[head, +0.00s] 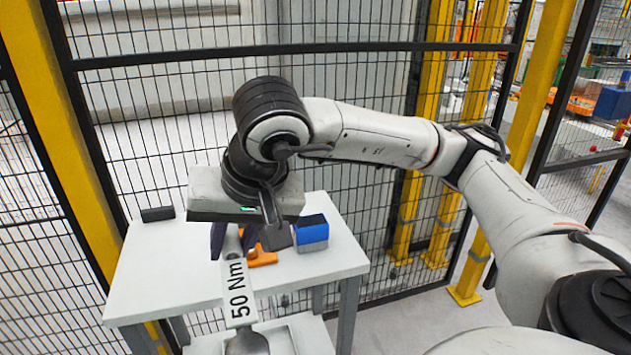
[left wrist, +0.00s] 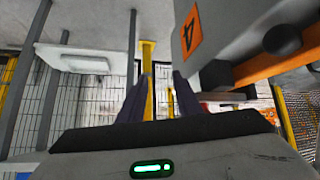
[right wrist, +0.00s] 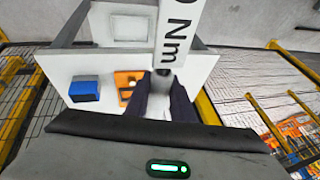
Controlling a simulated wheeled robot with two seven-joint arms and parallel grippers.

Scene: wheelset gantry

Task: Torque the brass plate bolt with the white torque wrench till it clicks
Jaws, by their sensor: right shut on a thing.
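The white torque wrench (head: 238,292) is marked "50 Nm". In the head view it stretches toward the bottom edge, where a rounded grey end shows; it also shows in the right wrist view (right wrist: 180,30). My right gripper (head: 233,243) is shut on the wrench, above the white table. In the right wrist view its dark fingers (right wrist: 161,97) lie on both sides of the wrench. My left gripper (left wrist: 160,87) shows only in the left wrist view. Its two fingers are apart with nothing between them. I cannot make out the brass plate or its bolt in any view.
The white table (head: 165,265) holds a blue box (head: 312,236), an orange item (head: 263,258) and a dark block (head: 158,214). A black mesh fence with yellow posts (head: 62,120) stands behind. A grey part with an orange "4" label (left wrist: 192,32) is close to my left gripper.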

